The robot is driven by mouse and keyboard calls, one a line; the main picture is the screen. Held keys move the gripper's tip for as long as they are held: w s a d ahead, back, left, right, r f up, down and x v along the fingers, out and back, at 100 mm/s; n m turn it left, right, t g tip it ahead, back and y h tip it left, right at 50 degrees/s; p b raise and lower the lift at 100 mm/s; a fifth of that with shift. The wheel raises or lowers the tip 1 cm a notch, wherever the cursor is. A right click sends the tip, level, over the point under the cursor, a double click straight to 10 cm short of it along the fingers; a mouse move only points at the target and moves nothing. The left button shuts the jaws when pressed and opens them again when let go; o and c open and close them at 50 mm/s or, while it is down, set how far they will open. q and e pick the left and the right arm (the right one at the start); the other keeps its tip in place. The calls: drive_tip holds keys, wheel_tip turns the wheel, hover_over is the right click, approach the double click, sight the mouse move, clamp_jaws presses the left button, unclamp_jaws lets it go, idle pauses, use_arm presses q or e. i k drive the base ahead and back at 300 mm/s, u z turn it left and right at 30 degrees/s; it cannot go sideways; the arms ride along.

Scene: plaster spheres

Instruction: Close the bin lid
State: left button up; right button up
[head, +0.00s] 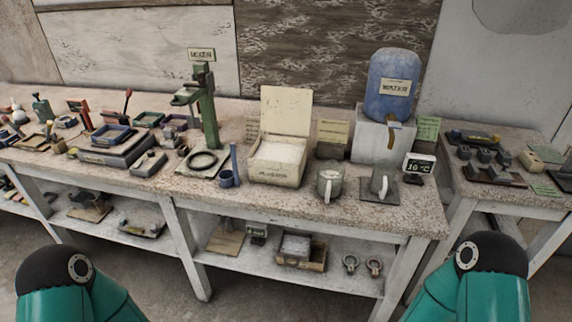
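The bin (274,176) is a cream box on the workbench, right of the green stand, filled with white powder (281,152). Its lid (286,109) stands open and upright at the back edge. Lettering shows on the bin's front but is too small to read surely. My two teal arms come in at the lower left and lower right corners, below and well apart from the bin. Neither gripper shows in the head view.
A grey jug (329,186) stands close to the bin's right, and a blue cup (226,178) to its left. A blue water container (393,85) sits on a white block behind. The bench's front edge lies before the bin.

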sight(287, 111)
drive_tip(key=z, duration=0.2)
drive_tip(key=i, duration=1.1)
drive_tip(key=u, duration=1.75)
drive_tip(key=k, duration=1.45)
drive_tip(key=z, duration=0.4)
